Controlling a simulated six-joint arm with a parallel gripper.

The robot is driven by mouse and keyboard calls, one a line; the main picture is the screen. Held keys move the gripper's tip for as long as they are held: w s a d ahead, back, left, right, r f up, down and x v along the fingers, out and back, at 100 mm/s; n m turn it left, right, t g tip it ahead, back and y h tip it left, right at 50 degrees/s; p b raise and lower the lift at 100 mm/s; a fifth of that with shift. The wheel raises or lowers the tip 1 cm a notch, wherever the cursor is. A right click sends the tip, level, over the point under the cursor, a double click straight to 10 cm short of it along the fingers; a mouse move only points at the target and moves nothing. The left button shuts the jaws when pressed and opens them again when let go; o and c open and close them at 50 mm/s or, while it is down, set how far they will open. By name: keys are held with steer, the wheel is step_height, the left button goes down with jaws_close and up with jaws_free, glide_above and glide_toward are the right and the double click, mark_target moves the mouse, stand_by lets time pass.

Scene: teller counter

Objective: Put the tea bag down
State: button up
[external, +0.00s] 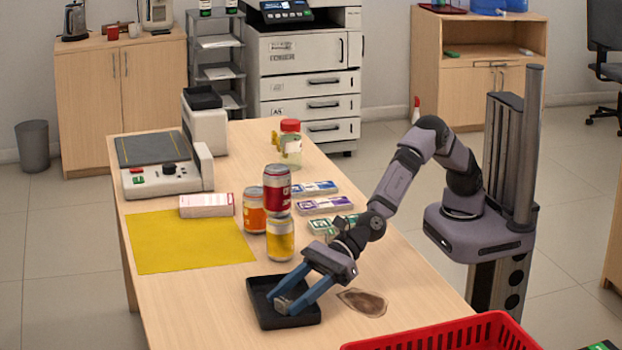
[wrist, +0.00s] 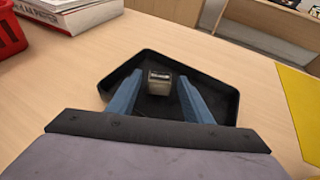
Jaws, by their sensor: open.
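The tea bag (wrist: 160,83) looks like a small pale packet with a dark upper part. It lies in the black tray (wrist: 221,94), between the spread blue fingers of my gripper (wrist: 155,97). In the wrist view there is a gap on each side of it, so the fingers look apart from it. In the external view my gripper (external: 288,302) reaches down into the black tray (external: 268,322) near the table's front end. The tea bag shows there as a small pale patch (external: 282,304), partly hidden by the fingers.
A dark brown stain (external: 362,302) is right of the tray. Stacked cans (external: 278,188), a yellow sheet (external: 180,242) and bundled packs (external: 325,204) are farther back. A red basket (external: 445,338) is at the front right. Bare tabletop (external: 200,305) lies left of the tray.

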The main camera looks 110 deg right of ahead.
steer(key=b+v, duration=0.2)
steer(key=v, duration=1)
steer(key=shift+d+r, duration=0.1)
